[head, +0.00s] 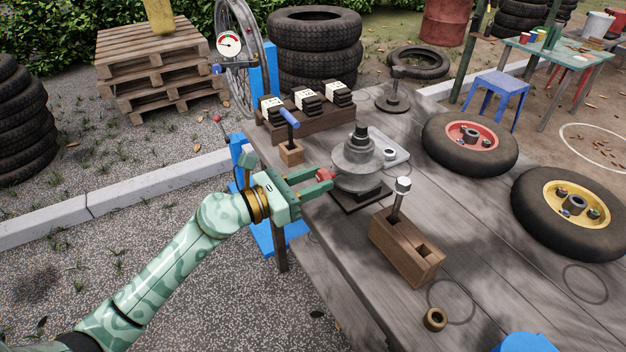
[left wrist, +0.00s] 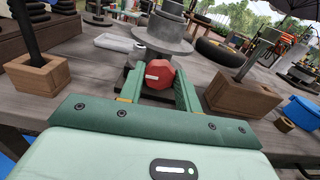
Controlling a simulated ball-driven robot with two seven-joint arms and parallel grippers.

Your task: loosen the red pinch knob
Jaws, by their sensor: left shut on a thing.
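The red pinch knob (head: 325,175) is small and faceted, on the near-left side of a grey stepped metal hub (head: 358,165) that stands on a dark base plate on the table. My left gripper (head: 322,181) reaches in from the left and is shut on the knob. In the left wrist view the knob (left wrist: 159,74) sits between the two green fingers, with a pale mark on its face. The hub (left wrist: 164,36) rises right behind it. My right gripper does not show in either view.
A wooden block (head: 408,250) with an upright tool stands right of the hub. A blue-handled tool (head: 289,124) stands in a small block behind. Two wheels, red-hubbed (head: 470,143) and yellow-hubbed (head: 571,212), lie at the right. A brass ring (head: 435,319) lies near the front edge.

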